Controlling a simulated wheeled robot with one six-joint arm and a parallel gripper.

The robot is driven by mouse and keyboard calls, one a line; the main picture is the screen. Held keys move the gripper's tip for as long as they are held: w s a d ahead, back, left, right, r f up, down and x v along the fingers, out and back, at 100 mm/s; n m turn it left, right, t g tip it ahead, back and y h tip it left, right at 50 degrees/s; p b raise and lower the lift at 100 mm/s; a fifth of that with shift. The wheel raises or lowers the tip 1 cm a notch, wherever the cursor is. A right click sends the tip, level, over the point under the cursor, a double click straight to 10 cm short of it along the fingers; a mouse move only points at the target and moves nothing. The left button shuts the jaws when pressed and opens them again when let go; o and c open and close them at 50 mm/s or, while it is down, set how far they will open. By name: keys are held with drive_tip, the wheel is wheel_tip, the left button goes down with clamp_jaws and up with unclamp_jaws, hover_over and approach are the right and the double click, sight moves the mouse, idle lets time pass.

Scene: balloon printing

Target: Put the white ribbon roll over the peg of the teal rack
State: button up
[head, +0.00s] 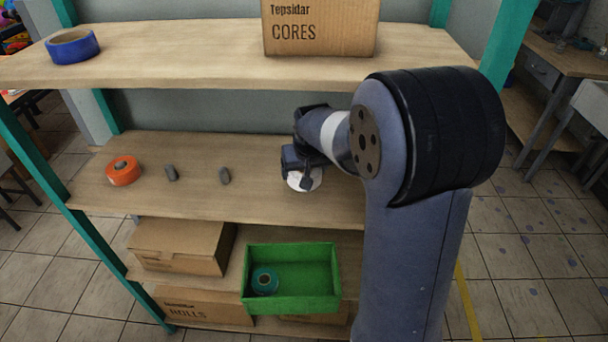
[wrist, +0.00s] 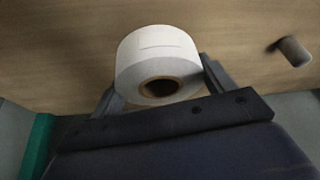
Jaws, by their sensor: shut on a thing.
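The white ribbon roll (head: 306,181) is in my gripper (head: 303,178) over the right part of the middle shelf. In the wrist view the white roll (wrist: 158,50) sits between the two fingers of my gripper (wrist: 162,85), with its brown core hole facing the camera. Two short grey pegs, a left peg (head: 171,173) and a right peg (head: 224,176), stand bare on the middle shelf of the teal rack (head: 35,150), left of my gripper. One grey peg (wrist: 293,51) shows at the right of the wrist view. I cannot tell if the roll touches the shelf.
An orange roll (head: 123,171) is at the left of the middle shelf (head: 140,205). The upper shelf holds a blue roll (head: 72,47) and a cardboard box (head: 320,28). Below are a green bin (head: 290,304) with a teal roll (head: 264,281) and cardboard boxes (head: 175,245).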

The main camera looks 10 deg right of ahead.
drive_tip(key=shift+w, duration=0.2)
drive_tip(key=shift+f+p, duration=0.5)
drive_tip(key=shift+f, duration=1.25)
drive_tip(key=shift+f, duration=0.25)
drive_tip(key=o, duration=1)
drive_tip(key=shift+r, duration=0.1)
drive_tip(key=shift+r, duration=0.15)
